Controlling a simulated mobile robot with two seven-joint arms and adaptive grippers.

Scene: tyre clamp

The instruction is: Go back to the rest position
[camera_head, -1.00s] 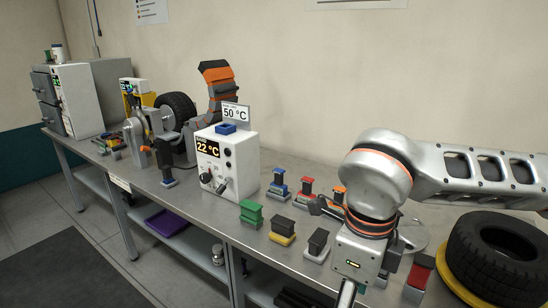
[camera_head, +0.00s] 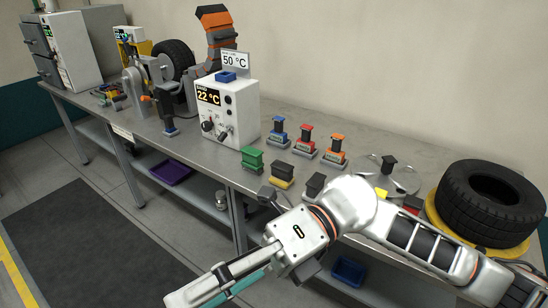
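My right arm comes in from the right edge and reaches down to the front of the bench. My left gripper is not in view.
On the bench (camera_head: 375,155) are several coloured clamp-like blocks, including a green one (camera_head: 252,159), a 22 °C control box (camera_head: 240,108) and a tyre (camera_head: 490,200) on a yellow ring. A second tyre (camera_head: 178,60) stands farther back. A purple tray (camera_head: 170,172) is below. The floor at left is clear.

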